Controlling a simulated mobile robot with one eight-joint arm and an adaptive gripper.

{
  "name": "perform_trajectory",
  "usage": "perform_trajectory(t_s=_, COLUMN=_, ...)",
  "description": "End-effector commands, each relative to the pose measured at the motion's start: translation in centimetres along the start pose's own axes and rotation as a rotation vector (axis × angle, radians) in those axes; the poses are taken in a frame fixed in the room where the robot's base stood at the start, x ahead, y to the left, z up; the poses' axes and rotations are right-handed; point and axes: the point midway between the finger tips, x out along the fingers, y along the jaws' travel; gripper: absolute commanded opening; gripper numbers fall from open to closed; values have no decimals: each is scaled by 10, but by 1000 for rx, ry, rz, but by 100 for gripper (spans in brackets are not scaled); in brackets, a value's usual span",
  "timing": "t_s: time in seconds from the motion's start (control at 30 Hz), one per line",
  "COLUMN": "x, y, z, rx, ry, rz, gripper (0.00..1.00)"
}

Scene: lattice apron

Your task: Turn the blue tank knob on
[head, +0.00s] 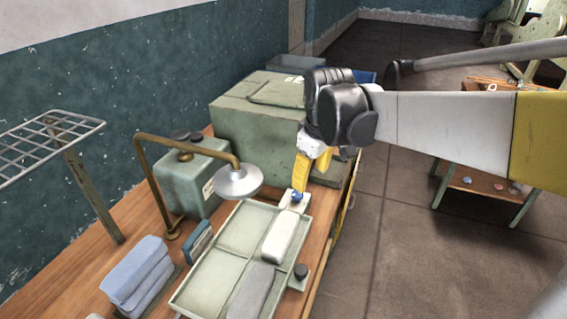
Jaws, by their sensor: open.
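The blue knob (297,196) sits on a small pale plate at the far right corner of the divided tray. My gripper (301,184) comes down from above with its yellow fingers just over the blue knob. The fingertips overlap the knob in this view, so I cannot tell whether they touch it. The gripper is open, and the gap between its fingers is hard to see. The knob's turned position is too small to read.
The pale green tray (232,229) holds a white block (279,236) and a grey block (251,291). A black knob (301,271) is at its near right. A green tank (190,182), brass pipe with shower head (238,181), folded blue towels (137,272) and large green box (250,120) crowd the bench.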

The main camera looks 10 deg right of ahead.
Motion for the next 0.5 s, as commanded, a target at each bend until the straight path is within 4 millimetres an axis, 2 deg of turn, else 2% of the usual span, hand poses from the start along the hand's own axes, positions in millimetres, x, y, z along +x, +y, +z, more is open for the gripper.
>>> perform_trajectory(t_s=0.03, x=3, y=12, z=-17, rx=-49, ry=-26, rz=-19, gripper=57)
perform_trajectory(t_s=0.2, x=36, y=36, z=-51, rx=-220, ry=-105, rz=-93, gripper=57)
perform_trajectory(t_s=0.3, x=53, y=44, z=-62, rx=-292, ry=-136, rz=-129, gripper=57)
perform_trajectory(t_s=0.5, x=74, y=50, z=-71, rx=-361, ry=-161, rz=-164, gripper=57)
